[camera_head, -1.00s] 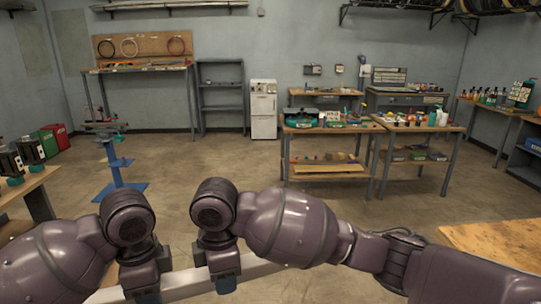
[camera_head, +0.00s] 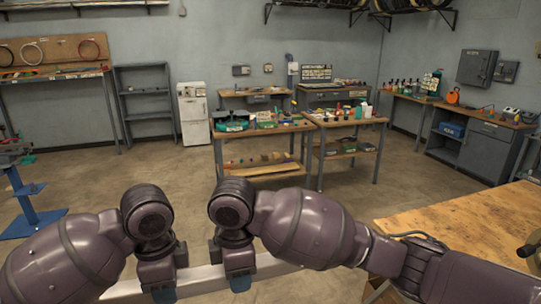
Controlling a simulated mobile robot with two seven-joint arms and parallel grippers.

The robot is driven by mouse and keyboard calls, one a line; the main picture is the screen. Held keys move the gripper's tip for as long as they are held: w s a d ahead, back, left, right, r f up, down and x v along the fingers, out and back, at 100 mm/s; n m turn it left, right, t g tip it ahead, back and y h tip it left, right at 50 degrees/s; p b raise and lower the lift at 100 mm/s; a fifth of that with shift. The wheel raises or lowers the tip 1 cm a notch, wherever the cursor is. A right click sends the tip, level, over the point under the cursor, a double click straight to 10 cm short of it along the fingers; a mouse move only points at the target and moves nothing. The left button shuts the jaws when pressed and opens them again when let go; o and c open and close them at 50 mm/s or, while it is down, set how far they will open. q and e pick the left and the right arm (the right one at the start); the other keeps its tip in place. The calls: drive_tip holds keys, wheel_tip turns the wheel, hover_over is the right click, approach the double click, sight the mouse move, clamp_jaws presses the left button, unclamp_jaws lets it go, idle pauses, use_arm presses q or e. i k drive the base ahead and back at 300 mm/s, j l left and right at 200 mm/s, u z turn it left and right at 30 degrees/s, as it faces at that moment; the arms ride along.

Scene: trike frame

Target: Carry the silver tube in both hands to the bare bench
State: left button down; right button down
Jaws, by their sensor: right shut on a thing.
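The silver tube (camera_head: 205,274) is a pale, straight bar along the bottom of the head view, its right end rising slightly. My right gripper (camera_head: 239,282) points down and is shut on the tube. My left gripper (camera_head: 163,293) sits on the tube a short way to the left, in the same pose; its blue fingertips are partly cut off by the frame edge. The tube's right part runs behind my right arm, and its left end is at the bottom edge. A wooden bench (camera_head: 450,213) with a mostly bare top stands at the right, beyond my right forearm.
A dark vise-like thing (camera_head: 532,247) is at the bench's right edge. Cluttered worktables (camera_head: 262,130) stand further back. A blue stand (camera_head: 27,210) is at the left. The concrete floor (camera_head: 110,180) between is clear.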

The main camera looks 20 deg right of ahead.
sight(458, 218)
drive_tip(key=i+z, duration=0.1)
drive_tip(key=i, duration=0.55)
drive_tip(key=i+u, duration=0.1)
drive_tip(key=i, duration=0.6)
drive_tip(key=i+z, duration=0.25)
drive_tip(key=i, duration=0.4)
drive_tip(key=i+j+z, duration=0.2)
drive_tip(key=i, duration=0.45)
drive_tip(key=i+z, duration=0.45)
drive_tip(key=i, duration=0.85)
drive_tip(key=i+z, duration=0.15)
drive_tip(key=i, duration=0.15)
drive_tip(key=i+j+z, duration=0.3)
drive_tip(key=i+z, duration=0.4)
drive_tip(key=i, duration=0.15)
